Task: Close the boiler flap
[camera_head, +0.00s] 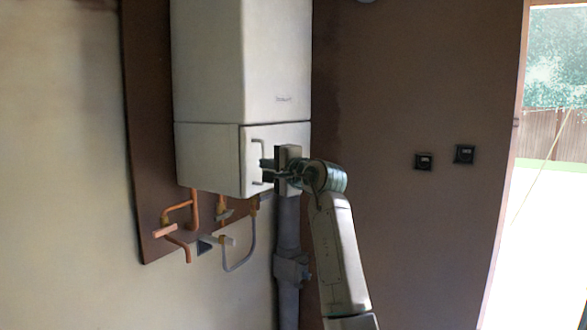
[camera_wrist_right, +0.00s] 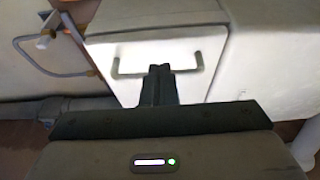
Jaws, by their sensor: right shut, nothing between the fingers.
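The white boiler (camera_head: 208,62) hangs on a brown backing board. Its flap (camera_head: 290,135) is the lower front panel, with a grey bar handle (camera_head: 262,148) near its left edge. The flap looks about flush with the casing; I cannot tell whether a small gap is left. My right gripper (camera_head: 268,166) is at the flap, in front of the handle, and hides part of both. In the right wrist view the shut, empty fingers (camera_wrist_right: 160,72) point at the flap (camera_wrist_right: 150,50), between the ends of the handle (camera_wrist_right: 200,62). Contact cannot be made out. My left gripper is out of view.
Copper pipes (camera_head: 193,210) and a grey hose (camera_head: 250,245) hang below the boiler, left of my right arm. A grey vertical pipe (camera_head: 288,235) runs down beneath it. Two dark wall sockets (camera_head: 464,153) and a bright doorway are to the right.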

